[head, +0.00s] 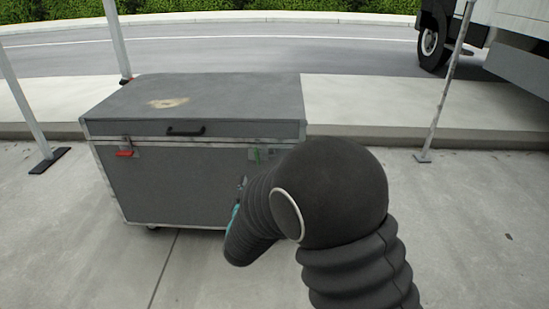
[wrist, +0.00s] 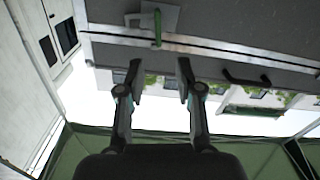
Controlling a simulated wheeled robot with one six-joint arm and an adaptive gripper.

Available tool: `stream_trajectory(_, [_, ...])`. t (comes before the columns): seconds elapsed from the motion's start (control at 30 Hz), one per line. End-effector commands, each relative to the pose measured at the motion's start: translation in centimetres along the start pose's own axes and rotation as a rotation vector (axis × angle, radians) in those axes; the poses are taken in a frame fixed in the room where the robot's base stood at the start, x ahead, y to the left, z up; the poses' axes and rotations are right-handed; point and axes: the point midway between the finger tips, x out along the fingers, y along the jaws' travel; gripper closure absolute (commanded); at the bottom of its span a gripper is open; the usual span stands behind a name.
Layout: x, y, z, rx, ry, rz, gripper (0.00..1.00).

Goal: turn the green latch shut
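The green latch (head: 257,155) is a small upright bar on a grey plate at the right of the case's front, close to the lid seam. In the wrist view the green latch (wrist: 157,27) stands crosswise to the metal seam strip, beyond my fingertips. My gripper (wrist: 158,68) is open, with its two fingers apart and nothing between them. The latch lines up with the gap between the fingers, and they look clear of it. In the head view my arm hides most of my gripper. The grey case (head: 165,185) has its lid down.
A red latch (head: 124,153) lies flat at the front left of the case, and a black handle (head: 186,131) is on the lid's front. Poles stand at the left and right, the right pole (head: 443,90) near a truck (head: 515,45).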

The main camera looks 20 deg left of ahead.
Motion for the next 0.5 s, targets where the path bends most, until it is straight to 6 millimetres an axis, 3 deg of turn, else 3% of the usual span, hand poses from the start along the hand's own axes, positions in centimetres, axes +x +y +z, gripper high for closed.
stream_trajectory(0.17, [1.4, 0.1, 0.0, -0.002, 0.004, 0.007, 0.65])
stream_trajectory(0.5, [7.6, 0.4, 0.1, 0.0, 0.003, 0.009, 0.65])
